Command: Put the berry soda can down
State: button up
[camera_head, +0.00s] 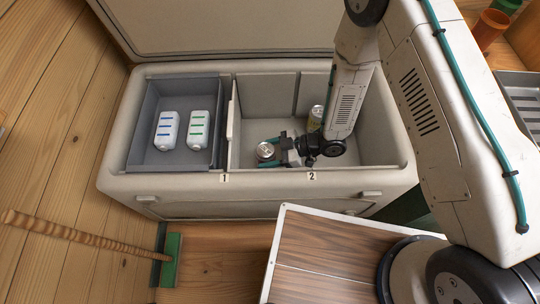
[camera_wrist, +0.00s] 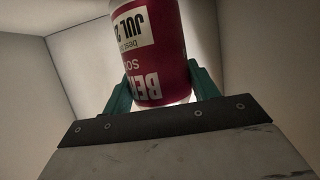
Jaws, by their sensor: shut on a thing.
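The berry soda can (camera_wrist: 155,45) is red with a white label in the wrist view, and its lettering appears upside down there. In the head view its silver top (camera_head: 265,149) shows in the cooler's compartment marked 2. My gripper (camera_head: 268,153) is inside that compartment, with its green fingers on either side of the can. It is shut on the can, which looks about upright. The can's bottom is hidden in the head view, so I cannot tell whether it touches the floor.
The open cooler (camera_head: 225,189) has its lid raised behind. A grey bin (camera_head: 143,134) on the left holds two white bottles (camera_head: 182,130). A divider (camera_head: 233,130) bounds compartment 2 on the left.

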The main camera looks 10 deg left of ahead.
jog(key=shift+f, duration=1.35)
jog(key=o, duration=1.2)
jog(key=shift+f, duration=0.15)
